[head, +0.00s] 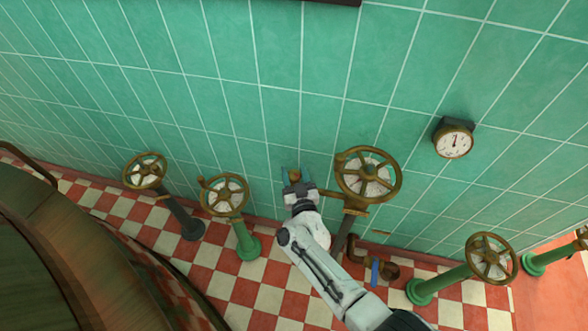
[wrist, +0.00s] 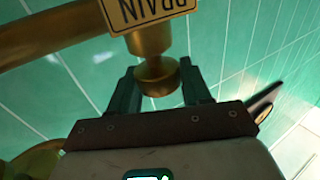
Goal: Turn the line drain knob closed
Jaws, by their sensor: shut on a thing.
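The line drain knob (wrist: 157,80) is a small round brass knob on a short brass stem. In the wrist view it sits between the two fingers of my gripper (wrist: 160,88), which is shut on it. A tan plate (wrist: 150,10) with dark letters, upside down and partly cut off, sits by the stem; it seems to read "DRAIN". In the head view my gripper (head: 296,174) is against the green tiled wall, just left of a large brass handwheel (head: 368,174). The knob is small there, and its turn angle cannot be told.
Other handwheels stand left (head: 145,170), near left (head: 224,195) and right (head: 491,258). A gauge (head: 454,142) is on the wall. A blue lever (head: 375,272) is low by a pipe. A big copper vessel (head: 75,240) fills the lower left. A brass pipe (wrist: 50,35) runs close beside the knob.

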